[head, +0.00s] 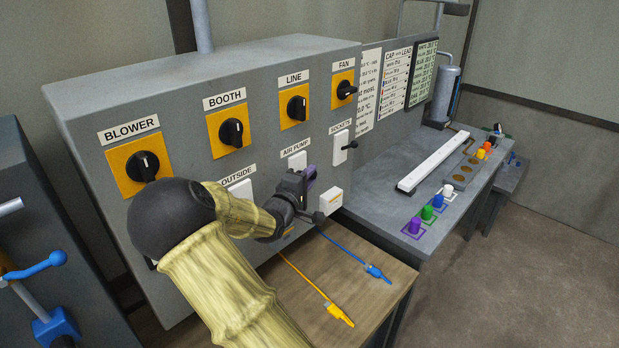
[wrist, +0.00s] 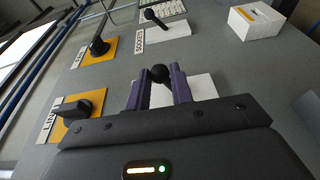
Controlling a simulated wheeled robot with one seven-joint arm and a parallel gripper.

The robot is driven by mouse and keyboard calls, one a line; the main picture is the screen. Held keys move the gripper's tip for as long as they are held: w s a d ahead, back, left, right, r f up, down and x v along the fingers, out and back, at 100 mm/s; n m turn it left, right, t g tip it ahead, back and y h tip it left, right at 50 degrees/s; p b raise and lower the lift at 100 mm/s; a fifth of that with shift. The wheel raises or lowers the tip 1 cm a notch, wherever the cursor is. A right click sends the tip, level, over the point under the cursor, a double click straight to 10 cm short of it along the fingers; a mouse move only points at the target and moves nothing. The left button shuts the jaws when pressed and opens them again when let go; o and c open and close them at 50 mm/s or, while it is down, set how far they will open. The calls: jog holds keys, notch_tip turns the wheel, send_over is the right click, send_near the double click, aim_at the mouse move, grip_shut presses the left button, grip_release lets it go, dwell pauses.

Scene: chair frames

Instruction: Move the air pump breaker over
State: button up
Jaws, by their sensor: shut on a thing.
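The air pump breaker (head: 297,160) is a white plate under the AIR PUMP label on the grey panel; in the head view my gripper covers its lower part. In the wrist view its white plate (wrist: 199,88) shows behind my fingers, and its black ball-ended lever (wrist: 160,73) sits between the two purple fingertips. My gripper (head: 309,175) is at the breaker and shut on the lever; it also shows in the wrist view (wrist: 160,82). Which way the lever is tilted is hard to tell.
The SOCKETS breaker (head: 341,146) with its black lever is close to the right. The OUTSIDE breaker (head: 241,190) is to the left, partly behind my arm. Orange-plated rotary switches (head: 296,107) line the row above. A white box (head: 331,201) and blue and yellow leads (head: 377,272) are below right.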

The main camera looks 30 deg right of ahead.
jog(key=shift+w+a+r+p, duration=0.1)
jog(key=shift+w+r+p, duration=0.15)
jog(key=shift+r+p, duration=0.45)
jog(key=o, duration=0.9)
jog(key=shift+c, duration=0.2)
jog(key=shift+f, duration=0.1)
jog(key=b+v, duration=0.3)
jog(key=v, duration=1.4)
jog(key=shift+s, duration=0.15)
